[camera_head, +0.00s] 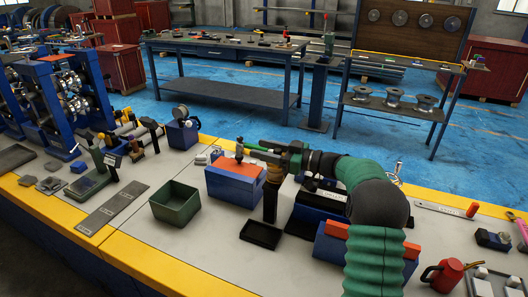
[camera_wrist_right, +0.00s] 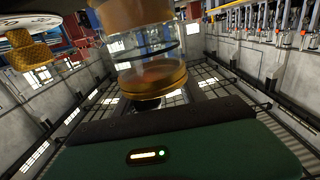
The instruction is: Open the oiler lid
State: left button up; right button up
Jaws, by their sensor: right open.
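In the right wrist view the oiler appears large and close, with a clear glass body (camera_wrist_right: 150,45) between brass-coloured bands. Its upper end is cut off by the frame edge, so I cannot make out the lid clearly. My left gripper is not in view.
An open green bin (camera_head: 175,203) stands left of the block. A black tray (camera_head: 261,235) lies in front, and an upright dark post with a brown top (camera_head: 270,200) stands close under my right gripper. A red can (camera_head: 443,275) is at the right.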

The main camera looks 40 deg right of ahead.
jog(key=shift+s+d+f, duration=0.1)
jog(key=shift+d+f, duration=0.05)
jog(key=shift+d, duration=0.25)
jog(key=shift+s+d+f, duration=0.1)
jog(key=shift+d, duration=0.3)
jog(key=shift+c, duration=0.3)
jog(key=shift+d+f, duration=0.2)
jog(key=shift+d, duration=0.15)
jog(key=shift+c, duration=1.4)
jog(key=shift+d, duration=0.1)
jog(key=shift+c, duration=1.1)
jog(key=shift+a+r, duration=0.3)
jog(key=shift+a, duration=0.25)
jog(key=c, duration=0.5)
jog(key=shift+a, duration=0.15)
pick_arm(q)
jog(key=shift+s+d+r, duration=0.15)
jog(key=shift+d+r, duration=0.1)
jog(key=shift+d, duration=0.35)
pick_arm(e)
jog(key=shift+d, duration=0.25)
